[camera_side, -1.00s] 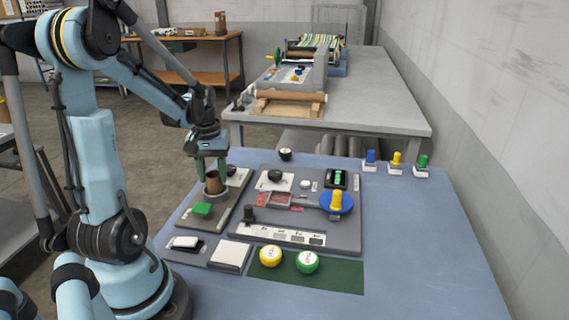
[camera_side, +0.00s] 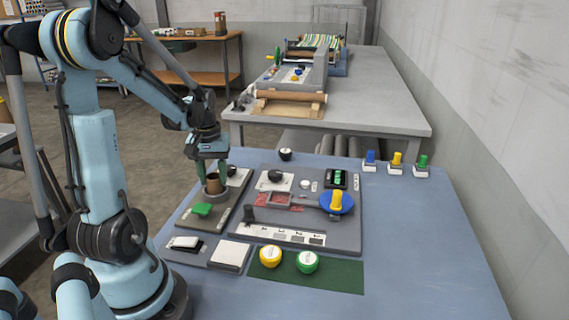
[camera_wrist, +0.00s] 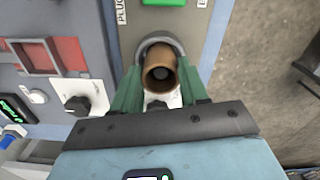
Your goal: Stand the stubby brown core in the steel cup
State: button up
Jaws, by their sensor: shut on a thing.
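The stubby brown core (camera_side: 213,184) stands upright at the grey steel cup (camera_side: 217,197) on the left panel. In the wrist view the core (camera_wrist: 160,72) is a hollow tube with its open top toward the camera, and the cup's rim (camera_wrist: 150,43) curves around its far side. My gripper (camera_side: 212,172) is over the cup with its green fingers down. In the wrist view my gripper (camera_wrist: 158,88) has a finger on each side of the core, shut on it. How deep the core sits in the cup is hard to tell.
A green button (camera_side: 202,209) lies just in front of the cup. The larger grey panel to the right carries a blue disc with a yellow handle (camera_side: 337,201). Yellow (camera_side: 270,256) and green (camera_side: 307,262) round pieces sit on a green mat.

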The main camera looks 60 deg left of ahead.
jog(key=shift+f, duration=0.1)
jog(key=o, duration=1.6)
jog(key=shift+r, duration=3.5)
jog(key=w+d+m+t, duration=0.1)
jog(key=d+m, duration=0.3)
jog(key=d, duration=0.4)
jog(key=w+d+r+m+t, duration=0.1)
jog(key=w+d+m+t, duration=0.1)
jog(key=d, duration=0.6)
jog(key=w+d+m+t, duration=0.2)
jog(key=d+m+t, duration=0.2)
jog(key=d, duration=0.4)
jog(key=shift+w+d+r+m, duration=0.2)
jog(key=shift+d+m, duration=0.15)
jog(key=shift+m, duration=0.45)
